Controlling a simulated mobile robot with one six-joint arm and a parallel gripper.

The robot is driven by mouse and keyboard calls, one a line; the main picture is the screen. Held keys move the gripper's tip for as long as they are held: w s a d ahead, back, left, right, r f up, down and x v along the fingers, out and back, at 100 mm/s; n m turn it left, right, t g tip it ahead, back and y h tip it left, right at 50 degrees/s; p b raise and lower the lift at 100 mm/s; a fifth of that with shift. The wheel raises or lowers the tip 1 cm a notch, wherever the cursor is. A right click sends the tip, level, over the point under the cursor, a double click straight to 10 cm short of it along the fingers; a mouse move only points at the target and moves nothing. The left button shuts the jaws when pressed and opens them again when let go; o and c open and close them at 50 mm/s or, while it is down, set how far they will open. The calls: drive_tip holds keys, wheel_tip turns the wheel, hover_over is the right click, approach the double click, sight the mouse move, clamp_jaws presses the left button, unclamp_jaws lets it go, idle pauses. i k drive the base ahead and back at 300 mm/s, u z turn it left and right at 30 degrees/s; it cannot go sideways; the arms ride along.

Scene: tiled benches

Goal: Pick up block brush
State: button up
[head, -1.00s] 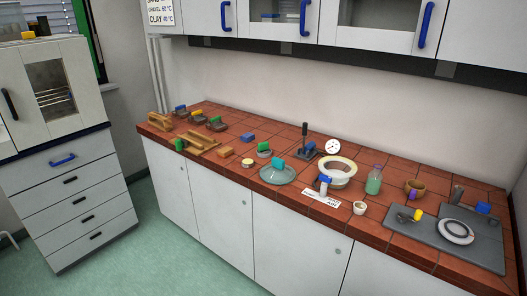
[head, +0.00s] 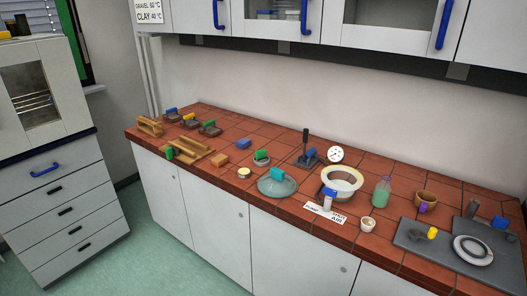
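I cannot tell for sure which item is the block brush. Candidates stand at the left end of the tiled bench (head: 290,207) in the head view. Several dark, low blocks with coloured tops stand at the back left: one with a blue top (head: 171,112), one with a yellow top (head: 189,119) and one with a green top (head: 209,126). A wooden piece (head: 149,126) lies at the far left corner. A small orange-brown block (head: 217,160) lies nearer the front. Bristles are too small to make out. My gripper is not in view.
A drawer cabinet (head: 70,195) stands left. Wall cupboards hang above. Green floor is free between.

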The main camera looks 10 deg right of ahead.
sight(261, 156)
drive_tip(key=u, duration=0.5)
drive_tip(key=i, duration=1)
drive_tip(key=u, duration=0.5)
